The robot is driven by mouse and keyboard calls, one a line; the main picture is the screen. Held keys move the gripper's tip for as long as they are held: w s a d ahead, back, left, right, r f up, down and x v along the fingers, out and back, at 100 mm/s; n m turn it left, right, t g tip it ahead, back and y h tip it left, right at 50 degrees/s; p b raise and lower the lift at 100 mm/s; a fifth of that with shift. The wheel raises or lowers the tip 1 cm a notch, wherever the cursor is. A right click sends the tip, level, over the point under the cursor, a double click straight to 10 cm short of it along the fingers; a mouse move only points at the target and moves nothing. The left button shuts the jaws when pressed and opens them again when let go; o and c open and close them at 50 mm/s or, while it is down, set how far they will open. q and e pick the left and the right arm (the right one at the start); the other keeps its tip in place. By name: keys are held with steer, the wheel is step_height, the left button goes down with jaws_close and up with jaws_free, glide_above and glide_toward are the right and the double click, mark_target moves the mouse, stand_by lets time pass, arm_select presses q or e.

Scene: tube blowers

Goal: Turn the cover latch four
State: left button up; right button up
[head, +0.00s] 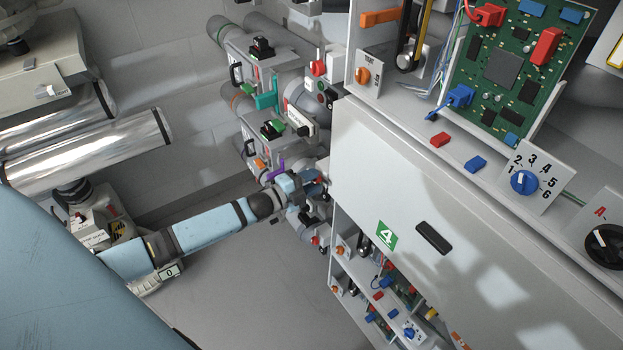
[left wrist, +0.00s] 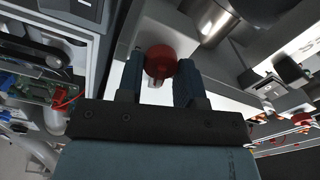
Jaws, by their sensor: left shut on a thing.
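My left gripper (head: 312,184) reaches in from the left and is beside the cover's left edge. In the left wrist view my left gripper (left wrist: 159,80) has its two fingers shut on a red round knob (left wrist: 161,60). The knob appears to be the cover latch, but its turn angle cannot be read. In the head view the gripper hides it. My right gripper is not in view.
Pipes and valve units (head: 270,90) stand close to the left gripper. A green circuit board (head: 510,65) and a blue dial (head: 524,182) are above the cover. Open shelves with small parts (head: 390,295) lie below it. The floor (head: 265,290) under my left arm is clear.

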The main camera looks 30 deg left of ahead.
arm_select(q)
steer(key=shift+a+r+n+p, duration=0.1)
steer(key=shift+n+p, duration=0.8)
steer(key=shift+n, duration=2.8)
steer(key=shift+a+r+n+p, duration=0.1)
steer(key=shift+n+p, duration=0.75)
steer(key=shift+n, duration=2.85)
steer(key=o, duration=0.9)
steer(key=v, duration=1.3)
steer(key=shift+s+b, duration=0.35)
